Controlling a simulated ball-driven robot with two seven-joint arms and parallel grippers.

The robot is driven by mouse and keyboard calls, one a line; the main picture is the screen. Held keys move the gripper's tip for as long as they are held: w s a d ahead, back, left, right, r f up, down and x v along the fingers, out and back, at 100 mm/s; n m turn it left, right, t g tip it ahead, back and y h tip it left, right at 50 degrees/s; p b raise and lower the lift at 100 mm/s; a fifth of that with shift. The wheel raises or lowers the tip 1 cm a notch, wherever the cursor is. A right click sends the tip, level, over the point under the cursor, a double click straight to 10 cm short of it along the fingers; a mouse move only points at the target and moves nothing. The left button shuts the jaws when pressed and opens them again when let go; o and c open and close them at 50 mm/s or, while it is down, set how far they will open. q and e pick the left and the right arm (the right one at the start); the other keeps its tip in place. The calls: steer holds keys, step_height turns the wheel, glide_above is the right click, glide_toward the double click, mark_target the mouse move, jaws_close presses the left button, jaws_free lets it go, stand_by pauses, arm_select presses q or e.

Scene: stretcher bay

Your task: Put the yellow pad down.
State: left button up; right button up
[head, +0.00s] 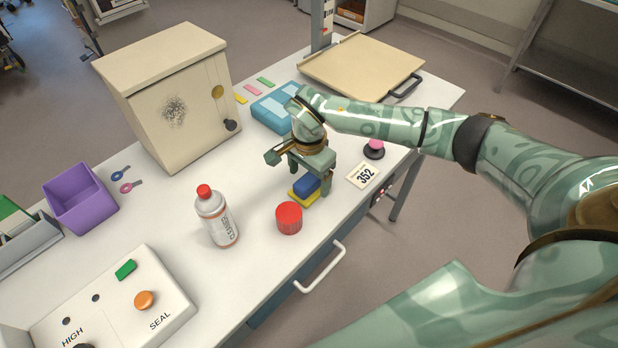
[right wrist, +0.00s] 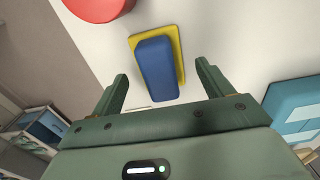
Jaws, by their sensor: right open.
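The yellow pad (head: 295,199) is on the white table under a blue block (head: 306,184). In the right wrist view the pad (right wrist: 181,60) shows as a yellow rim along the far and right sides of the block (right wrist: 155,70), which hides most of it. My right gripper (head: 309,183) is over the two, pointing down. Its fingers (right wrist: 162,72) are spread, one on each side of the block, with gaps showing, so it holds nothing. My left gripper is not in view.
A red cylinder (head: 289,218) stands close in front of the pad. A cleaner bottle (head: 217,216) is to the left. A blue case (head: 273,108) lies behind my gripper, and a 352 card (head: 364,175) lies to the right. The table's front edge is near.

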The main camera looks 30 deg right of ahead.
mark_target(309, 179)
step_height(309, 179, up, 11)
steer(key=p, duration=0.1)
steer(key=shift+f, duration=0.2)
steer(key=shift+s, duration=0.1)
